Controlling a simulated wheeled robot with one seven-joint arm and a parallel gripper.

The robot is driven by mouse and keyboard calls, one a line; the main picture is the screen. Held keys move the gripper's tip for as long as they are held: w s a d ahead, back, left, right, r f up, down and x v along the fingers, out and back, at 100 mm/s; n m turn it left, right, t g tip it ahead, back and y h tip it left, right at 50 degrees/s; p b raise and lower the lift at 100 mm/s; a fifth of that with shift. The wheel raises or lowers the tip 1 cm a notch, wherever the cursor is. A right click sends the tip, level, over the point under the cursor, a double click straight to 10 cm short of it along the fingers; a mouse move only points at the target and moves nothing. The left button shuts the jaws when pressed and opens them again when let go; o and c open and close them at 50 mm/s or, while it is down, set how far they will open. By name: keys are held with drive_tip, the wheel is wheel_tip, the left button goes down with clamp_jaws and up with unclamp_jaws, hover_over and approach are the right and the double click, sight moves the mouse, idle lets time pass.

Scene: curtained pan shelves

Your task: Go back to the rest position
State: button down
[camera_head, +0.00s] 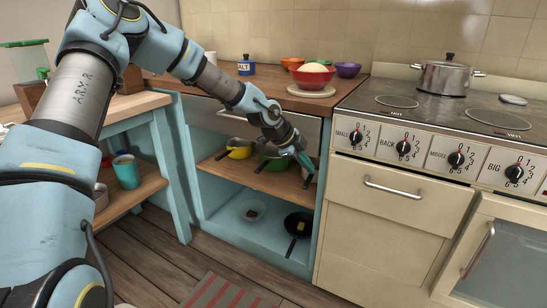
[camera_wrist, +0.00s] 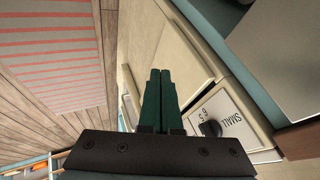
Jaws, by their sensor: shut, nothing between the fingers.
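My gripper (camera_head: 304,163) is in front of the open shelf unit, near its right side by the stove. In the wrist view my gripper (camera_wrist: 160,75) shows its two dark green fingers side by side, shut, with nothing between them. My arm reaches in from the left in the head view. The curtainless shelf unit (camera_head: 185,150) is light blue with a wooden middle shelf (camera_head: 235,172). A yellow pan (camera_head: 238,153) and a green pan (camera_head: 277,163) stand on that shelf, partly hidden by my arm.
A black pan (camera_head: 298,224) and a small bowl (camera_head: 251,211) are on the bottom shelf. The cream stove (camera_head: 400,200) with knobs stands close on the right; a pot (camera_head: 446,76) is on it. A wooden table (camera_head: 120,107) is on the left. Floor with a striped rug (camera_head: 228,291) is open in front.

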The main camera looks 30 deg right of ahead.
drive_tip(key=shift+a, duration=0.1)
drive_tip(key=w+a+r+n+t+y+p, duration=0.1)
drive_tip(key=w+a+r+n+y+p, duration=0.15)
drive_tip(key=a+n, duration=0.75)
drive_tip(key=w+a+r+n+t+y+p, duration=0.1)
drive_tip(key=a+r+n+y, duration=0.15)
drive_tip(key=a, duration=1.45)
drive_tip(key=s+a+r+n+p, duration=0.1)
drive_tip(key=s+a+r+n, duration=0.1)
drive_tip(key=a, duration=0.5)
drive_tip(key=s+a+r+n+y, duration=0.1)
drive_tip(key=s+a+r+n, duration=0.2)
drive_tip(key=a+n, duration=0.4)
drive_tip(key=s+a+r+n+y+p, duration=0.1)
drive_tip(key=s+a+r+n, duration=0.2)
drive_tip(key=a, duration=0.5)
drive_tip(key=shift+s+r+n+p, duration=0.25)
drive_tip(key=shift+s+n+p, duration=0.1)
drive_tip(key=shift+s+n, duration=0.75)
drive_tip(key=shift+w+a, duration=0.1)
drive_tip(key=shift+w, duration=0.1)
